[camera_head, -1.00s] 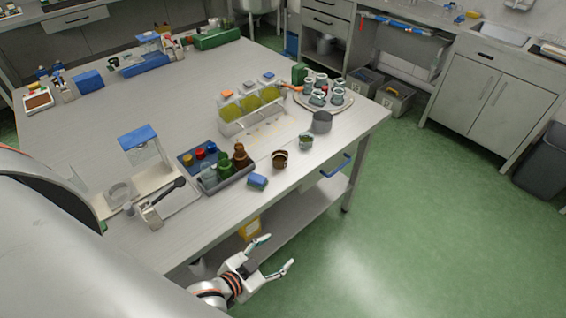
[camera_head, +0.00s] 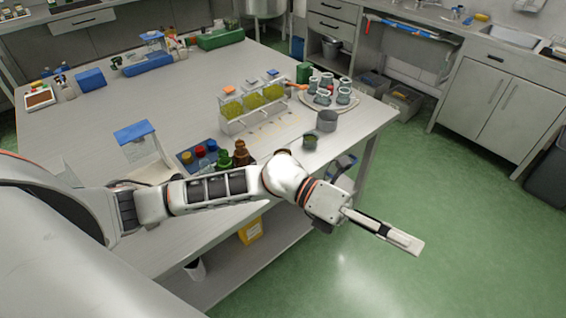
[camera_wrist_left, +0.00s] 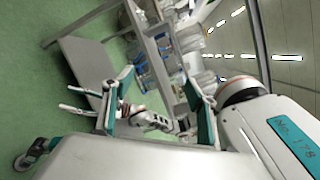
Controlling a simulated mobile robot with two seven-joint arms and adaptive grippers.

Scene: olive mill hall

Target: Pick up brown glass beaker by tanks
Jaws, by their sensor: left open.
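The brown glass beaker (camera_head: 283,152) is almost wholly hidden behind my left arm in the head view; only a bit of its rim seems to show at the table's front edge. The glass tanks (camera_head: 252,107) with yellow-green contents stand behind it. My left gripper (camera_head: 402,240) is past the table's front right edge, over the green floor, right of and nearer than the beaker. It is empty. In the left wrist view its two teal-edged fingers (camera_wrist_left: 161,108) are wide apart. Pale finger-like parts beyond them may be my right gripper (camera_wrist_left: 80,100).
A green beaker (camera_head: 310,141) and a grey pot (camera_head: 327,120) stand right of the hidden beaker. A round tray (camera_head: 349,103) holds several jars. Dark bottles (camera_head: 241,152) stand left of the beaker. Open floor lies right of the table.

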